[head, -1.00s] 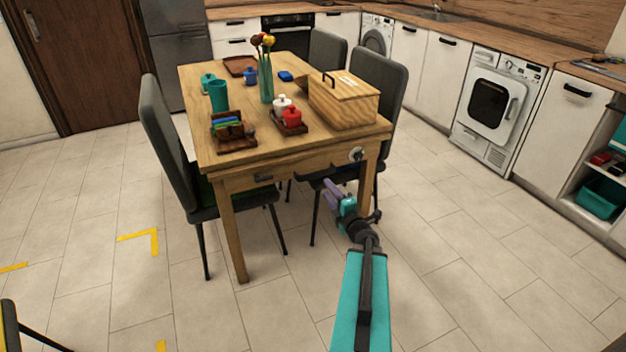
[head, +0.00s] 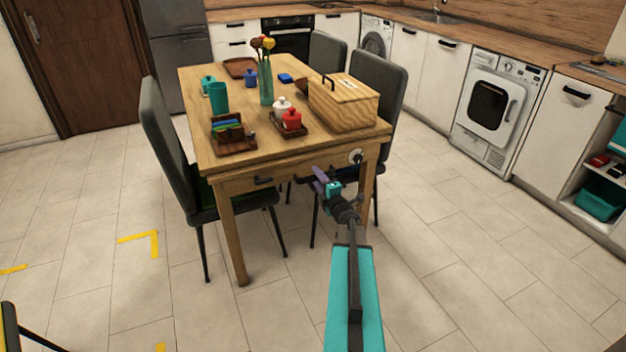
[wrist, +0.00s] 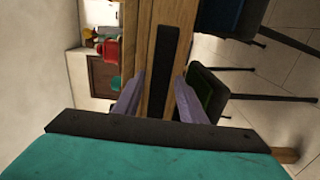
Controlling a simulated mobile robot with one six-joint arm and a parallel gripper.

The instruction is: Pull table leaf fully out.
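The wooden table (head: 204,139) stands in the middle of the head view. Its near end carries the leaf front (head: 300,174) with a dark bar handle (head: 263,180) left of centre; the leaf looks flush with the table end. In the wrist view the dark handle (wrist: 161,70) runs upright on the wood, between the two purple fingers. My gripper (head: 322,180) is open and empty in front of the table end, right of the handle in the head view. The fingers appear short of the handle; the exact gap cannot be told.
A round pale knob (head: 355,156) sits on the table end at right. A wooden box (head: 343,103), a vase (head: 266,80) and a caddy (head: 232,136) stand on top. Grey chairs (head: 165,130) flank the table. The floor in front of it is clear.

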